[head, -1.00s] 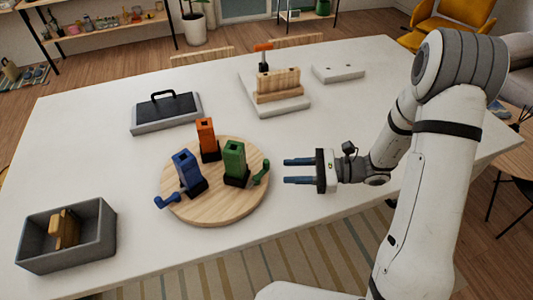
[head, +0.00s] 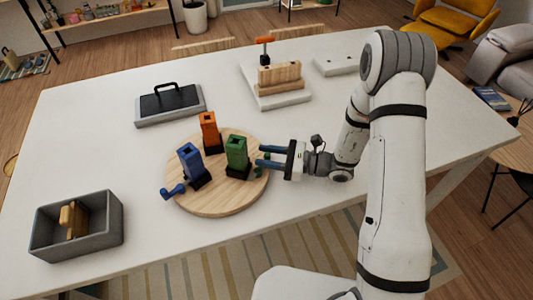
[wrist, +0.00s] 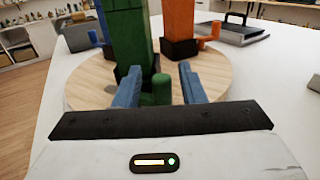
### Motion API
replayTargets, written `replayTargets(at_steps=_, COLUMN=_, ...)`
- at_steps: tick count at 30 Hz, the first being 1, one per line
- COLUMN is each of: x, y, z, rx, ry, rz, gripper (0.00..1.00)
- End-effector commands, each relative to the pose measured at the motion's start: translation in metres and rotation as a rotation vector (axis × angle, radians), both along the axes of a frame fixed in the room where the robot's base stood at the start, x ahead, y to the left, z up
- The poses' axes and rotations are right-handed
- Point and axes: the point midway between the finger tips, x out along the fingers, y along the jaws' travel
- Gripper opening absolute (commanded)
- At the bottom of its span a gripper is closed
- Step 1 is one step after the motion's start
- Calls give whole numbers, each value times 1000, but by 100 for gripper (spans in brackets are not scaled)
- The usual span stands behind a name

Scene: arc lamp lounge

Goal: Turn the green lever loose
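The green lever (wrist: 161,88) is a short arm at the base of the green block (head: 237,154), which stands upright on a round wooden board (head: 218,206). In the wrist view the lever's rounded end lies between the two blue fingers of my gripper (wrist: 158,72). In the head view my gripper (head: 261,156) is at the right side of the green block and partly hides the lever. The fingers are apart, one on each side of the lever; whether either touches it I cannot tell.
An orange block (head: 209,132) and a blue block (head: 191,164) with a blue lever (head: 173,191) share the board. A grey bin (head: 103,232) holds a wooden piece. A black-handled grey case (head: 170,105) and a wooden block fixture (head: 279,80) stand farther back.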

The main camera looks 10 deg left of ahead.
Motion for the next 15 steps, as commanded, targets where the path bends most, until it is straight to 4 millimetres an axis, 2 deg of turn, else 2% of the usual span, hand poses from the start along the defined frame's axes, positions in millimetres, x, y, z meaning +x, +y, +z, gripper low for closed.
replayTargets(at_steps=5, x=0, y=0, z=0, rx=0, ry=0, rz=0, gripper=37)
replayTargets(at_steps=15, x=0, y=0, z=0, rx=0, ry=-1, rz=0, gripper=10)
